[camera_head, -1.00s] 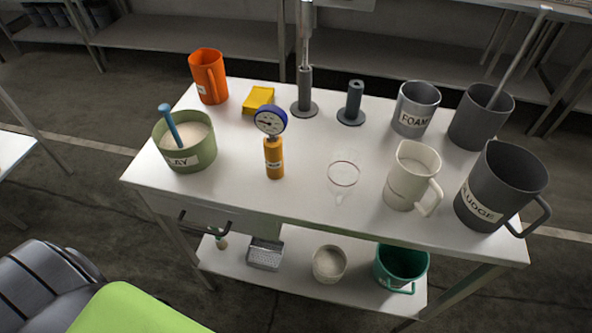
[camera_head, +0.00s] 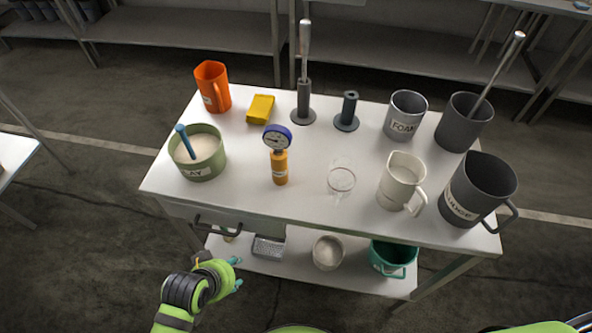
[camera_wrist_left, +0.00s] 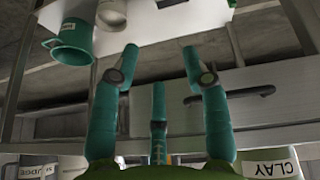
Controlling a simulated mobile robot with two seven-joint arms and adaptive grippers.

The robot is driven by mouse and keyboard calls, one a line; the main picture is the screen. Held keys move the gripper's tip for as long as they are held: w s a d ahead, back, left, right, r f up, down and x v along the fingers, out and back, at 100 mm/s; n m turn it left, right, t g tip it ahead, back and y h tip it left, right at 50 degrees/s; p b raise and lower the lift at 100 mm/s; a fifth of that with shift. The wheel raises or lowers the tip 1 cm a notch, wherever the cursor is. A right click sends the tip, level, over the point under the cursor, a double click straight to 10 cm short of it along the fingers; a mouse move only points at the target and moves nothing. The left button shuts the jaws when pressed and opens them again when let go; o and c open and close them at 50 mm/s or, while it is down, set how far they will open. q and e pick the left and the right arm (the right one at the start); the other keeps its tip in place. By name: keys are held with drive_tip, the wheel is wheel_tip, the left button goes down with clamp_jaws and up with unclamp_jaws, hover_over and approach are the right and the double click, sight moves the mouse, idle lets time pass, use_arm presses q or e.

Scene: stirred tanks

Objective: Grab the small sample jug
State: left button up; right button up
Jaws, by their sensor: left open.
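Several jugs are in the head view, and I cannot tell for sure which is the small sample jug. A cream jug with a handle (camera_head: 401,182) stands upright at the table's right front. An orange jug (camera_head: 212,87) stands at the back left. A large dark grey jug labelled SLUDGE (camera_head: 480,190) stands at the right end. A green handled vessel (camera_head: 393,258) is on the lower shelf. My left gripper (camera_head: 238,273) is open and empty, in front of the table below the drawer, apart from every jug. Its spread teal fingers show in the left wrist view (camera_wrist_left: 160,53).
A clear glass vessel (camera_head: 341,180) stands left of the cream jug, and an orange cylinder with a gauge (camera_head: 279,168) further left. A green CLAY tub (camera_head: 200,158) is at the left end. The drawer handle (camera_head: 218,227) juts out near my left gripper. The front middle tabletop is mostly clear.

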use_arm(q)
drive_tip(key=w+d+r+t+h+p, duration=0.15)
drive_tip(key=d+r, duration=0.25)
drive_tip(key=r, duration=0.5)
drive_tip(key=n+h, duration=0.3)
drive_tip(key=h, duration=0.5)
approach(341, 187)
drive_tip(key=w+d, duration=0.1)
drive_tip(key=d, duration=0.2)
drive_tip(key=shift+t+y, duration=0.25)
drive_tip(key=shift+t, duration=0.2)
drive_tip(key=p+x, duration=0.1)
drive_tip(key=x, duration=0.1)
drive_tip(key=f+p+x, duration=0.1)
drive_tip(key=x, duration=0.1)
drive_tip(key=shift+w+d+f, duration=0.1)
drive_tip(key=shift+w+f, duration=0.05)
drive_tip(key=shift+w+d+f, duration=0.2)
drive_tip(key=shift+d, duration=0.15)
drive_tip(key=shift+a, duration=0.1)
clamp_jaws()
